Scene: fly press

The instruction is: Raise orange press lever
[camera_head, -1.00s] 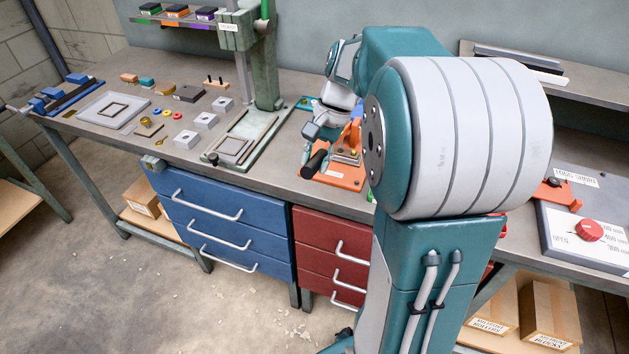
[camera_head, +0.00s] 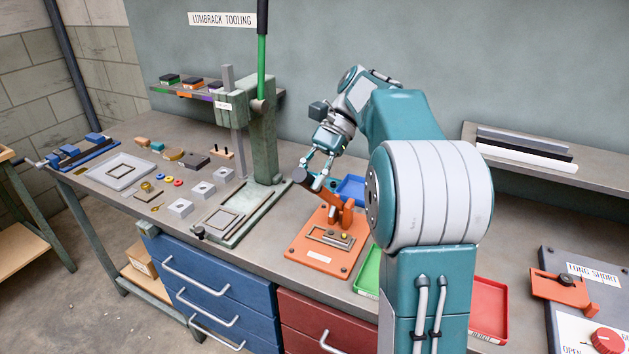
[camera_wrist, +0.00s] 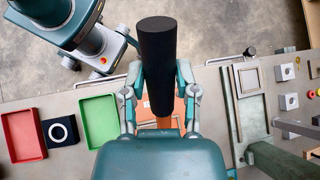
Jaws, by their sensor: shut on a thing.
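The orange press (camera_head: 318,250) stands on the bench, its flat orange base at the middle of the head view. Its orange lever (camera_head: 327,193) slants up and to the left and ends in a black handle (camera_head: 303,174). My gripper (camera_head: 318,172) is at the upper part of the lever, just by the black handle. In the wrist view the black handle (camera_wrist: 157,62) stands between my two fingers (camera_wrist: 157,85), which are closed on it from both sides. The orange lever shows below the handle, and my gripper body hides most of the press there.
A green press with an upright green lever (camera_head: 262,65) stands to the left. A blue tray (camera_head: 351,189), a green tray (camera_head: 368,272) and a red tray (camera_head: 488,310) lie around my arm. Metal blocks (camera_head: 180,208) and small parts cover the bench's left side.

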